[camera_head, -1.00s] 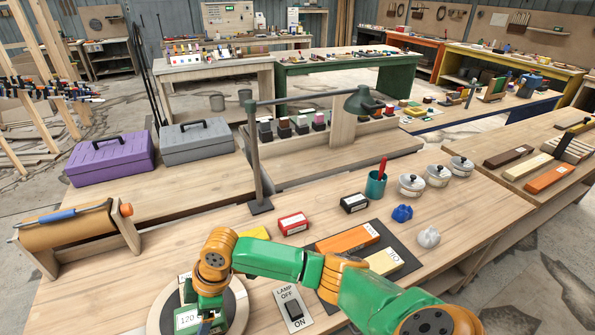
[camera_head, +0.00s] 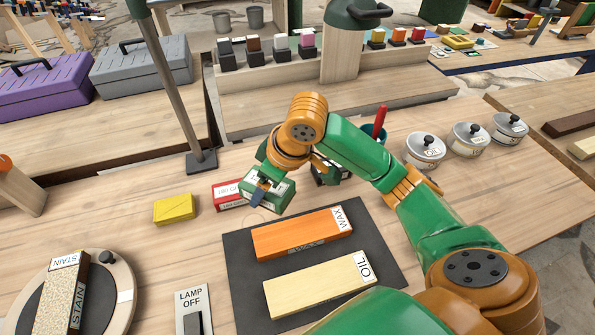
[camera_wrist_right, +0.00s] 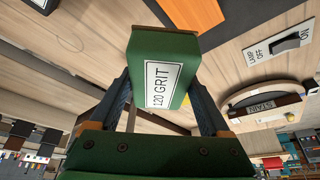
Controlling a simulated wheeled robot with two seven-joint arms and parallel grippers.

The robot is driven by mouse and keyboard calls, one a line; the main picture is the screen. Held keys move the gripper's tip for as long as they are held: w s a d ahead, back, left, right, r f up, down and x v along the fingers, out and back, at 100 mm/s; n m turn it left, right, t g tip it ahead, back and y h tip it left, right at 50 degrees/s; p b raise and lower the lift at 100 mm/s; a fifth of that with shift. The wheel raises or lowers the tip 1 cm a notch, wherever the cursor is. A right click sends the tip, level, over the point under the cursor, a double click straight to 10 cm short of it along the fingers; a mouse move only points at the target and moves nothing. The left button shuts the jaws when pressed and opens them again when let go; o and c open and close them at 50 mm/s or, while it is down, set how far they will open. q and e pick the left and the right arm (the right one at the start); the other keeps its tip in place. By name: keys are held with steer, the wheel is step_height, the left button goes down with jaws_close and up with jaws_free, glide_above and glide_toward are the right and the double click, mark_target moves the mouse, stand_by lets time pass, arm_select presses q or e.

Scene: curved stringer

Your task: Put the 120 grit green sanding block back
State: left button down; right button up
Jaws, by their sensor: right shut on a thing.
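The green sanding block (camera_head: 267,191) is in my right gripper (camera_head: 264,186), held above the workbench just behind the dark mat. In the right wrist view, the block (camera_wrist_right: 163,45) sits between both fingers of the gripper (camera_wrist_right: 160,82), and its white label reads 120 GRIT. A red block (camera_head: 230,204) stands just left of the held block and is partly covered by it. A yellow block (camera_head: 175,208) lies farther left on the bench. A dark block (camera_head: 327,174) behind my arm is mostly hidden. My left gripper is out of view.
The dark mat (camera_head: 237,290) holds an orange WAX stick (camera_head: 300,236) and a pale OIL stick (camera_head: 315,285). A round turntable (camera_head: 110,297) with a STAIN piece (camera_head: 65,290) and a lamp switch (camera_head: 192,305) are front left. A lamp post (camera_head: 178,85) rises behind. Lidded jars (camera_head: 425,150) stand right.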

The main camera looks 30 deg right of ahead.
steer(key=w+d+f, duration=0.7)
steer(key=w+f, duration=0.1)
steer(key=shift+w+d+f, duration=0.1)
steer(key=shift+d+f, duration=0.2)
steer(key=shift+d, duration=0.05)
step_height(320, 180, down, 3)
steer(key=shift+w+r, duration=0.1)
steer(key=shift+r, duration=0.05)
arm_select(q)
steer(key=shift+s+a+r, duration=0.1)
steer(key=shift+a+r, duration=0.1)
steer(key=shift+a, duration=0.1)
arm_select(e)
steer(key=shift+d+f, duration=0.15)
steer(key=shift+f, duration=0.25)
steer(key=o, duration=1.1)
steer(key=shift+f, duration=0.1)
steer(key=shift+o, duration=0.2)
steer(key=shift+r, duration=0.2)
arm_select(q)
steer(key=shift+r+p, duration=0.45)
steer(key=shift+p, duration=0.2)
arm_select(e)
steer(key=v, duration=1.2)
